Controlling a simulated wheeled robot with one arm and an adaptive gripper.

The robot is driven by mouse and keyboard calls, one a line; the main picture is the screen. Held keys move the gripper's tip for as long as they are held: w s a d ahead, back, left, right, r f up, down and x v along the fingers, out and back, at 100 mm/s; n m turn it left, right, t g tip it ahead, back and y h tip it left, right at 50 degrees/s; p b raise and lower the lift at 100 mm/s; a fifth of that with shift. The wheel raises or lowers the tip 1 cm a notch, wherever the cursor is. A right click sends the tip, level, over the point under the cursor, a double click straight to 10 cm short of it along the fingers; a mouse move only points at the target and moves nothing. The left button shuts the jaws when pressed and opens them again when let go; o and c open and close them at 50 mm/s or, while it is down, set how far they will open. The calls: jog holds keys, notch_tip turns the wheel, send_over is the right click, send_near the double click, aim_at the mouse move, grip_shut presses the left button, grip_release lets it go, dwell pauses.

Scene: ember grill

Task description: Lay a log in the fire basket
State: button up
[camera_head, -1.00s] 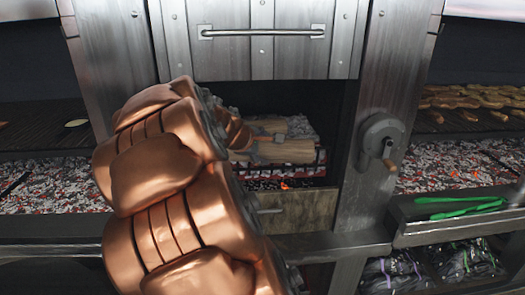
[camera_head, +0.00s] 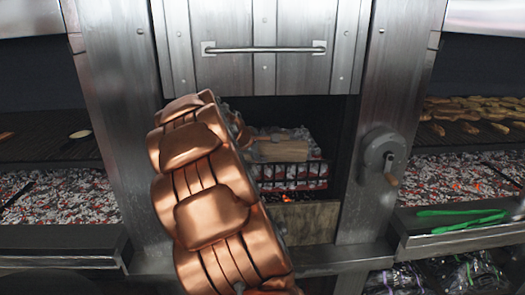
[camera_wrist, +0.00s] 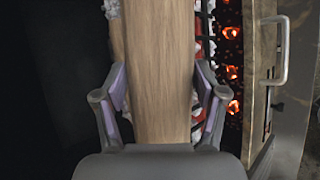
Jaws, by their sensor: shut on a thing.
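A pale brown log (camera_wrist: 160,75) lies lengthwise between the two fingers of my gripper (camera_wrist: 160,100) in the wrist view, with the fingers closed on its sides. In the head view the log (camera_head: 287,150) shows inside the firebox opening, at the top of the fire basket. The dark-barred fire basket (camera_head: 318,172) holds whitish ash and glowing red embers. In the wrist view embers show to the right of the log. My copper-coloured arm hides much of my gripper and the left part of the basket in the head view. Whether the log touches the basket is unclear.
A steel panel with a bar handle (camera_head: 264,48) hangs above the opening. A crank wheel (camera_head: 383,150) sits on the right post. Grills with coals flank both sides. Green tongs (camera_head: 460,218) lie on the right ledge.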

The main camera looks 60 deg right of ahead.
jog(key=shift+w+d+f+b, duration=0.15)
jog(key=shift+w+d+f, duration=0.75)
jog(key=shift+w+d, duration=0.4)
jog(key=shift+w+d+f+b, duration=0.1)
jog(key=shift+w+d+f, duration=0.85)
jog(key=shift+d, duration=0.6)
jog(key=shift+w+d+f+b, duration=0.15)
jog(key=shift+w+d+f, duration=0.7)
jog(key=shift+w+d, duration=0.45)
jog(key=shift+s+d, duration=0.15)
jog(key=o, duration=1.7)
jog(key=shift+o, duration=1)
jog(key=shift+f, duration=0.1)
jog(key=shift+f, duration=0.1)
